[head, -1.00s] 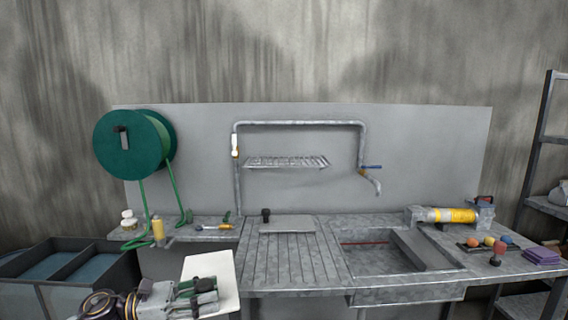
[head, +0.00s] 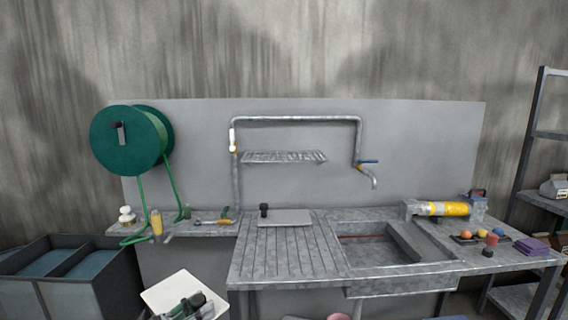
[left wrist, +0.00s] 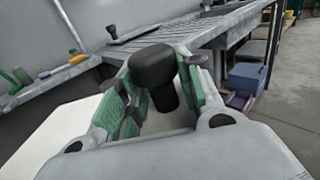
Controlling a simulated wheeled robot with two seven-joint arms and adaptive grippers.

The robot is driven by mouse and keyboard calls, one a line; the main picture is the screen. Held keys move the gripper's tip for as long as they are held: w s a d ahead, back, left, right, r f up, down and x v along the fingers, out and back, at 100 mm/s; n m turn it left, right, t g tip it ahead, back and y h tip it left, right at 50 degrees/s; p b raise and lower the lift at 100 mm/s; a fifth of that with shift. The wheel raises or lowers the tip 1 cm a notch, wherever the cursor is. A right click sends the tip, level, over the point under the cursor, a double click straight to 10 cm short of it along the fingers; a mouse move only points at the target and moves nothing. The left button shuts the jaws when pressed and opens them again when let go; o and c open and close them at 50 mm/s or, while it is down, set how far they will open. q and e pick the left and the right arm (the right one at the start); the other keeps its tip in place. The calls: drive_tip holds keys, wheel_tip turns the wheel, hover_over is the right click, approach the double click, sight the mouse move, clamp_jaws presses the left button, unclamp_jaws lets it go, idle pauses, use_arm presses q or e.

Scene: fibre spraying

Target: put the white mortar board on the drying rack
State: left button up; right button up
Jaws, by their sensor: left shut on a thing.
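The white mortar board (head: 165,293) is at the bottom left of the head view, in front of the bench. In the left wrist view the white board (left wrist: 62,128) spreads out to the left beneath my fingers. My left gripper (head: 188,305) is shut on its upright black handle, and the green-padded fingers (left wrist: 156,92) flank that handle. A ribbed, rack-like draining surface (head: 285,254) lies on the bench left of the sink. A slatted shelf (head: 284,157) is on the back panel. I cannot tell which is the drying rack. My right gripper is not in view.
A grey board with a black knob (head: 285,217) lies at the back of the ribbed surface, whose front is clear. A sink (head: 385,252) is to its right. A dark bin (head: 70,275) stands left. A green hose reel (head: 125,140) hangs on the panel.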

use_arm(q)
drive_tip(key=w+a+f+n+t+y, duration=0.1)
drive_tip(key=a+f+n+t+y, duration=0.3)
drive_tip(key=f+n+y, duration=0.3)
drive_tip(key=shift+w+f+n+t+y, duration=0.35)
drive_tip(key=shift+f+y, duration=1.2)
drive_tip(key=shift+y, duration=0.65)
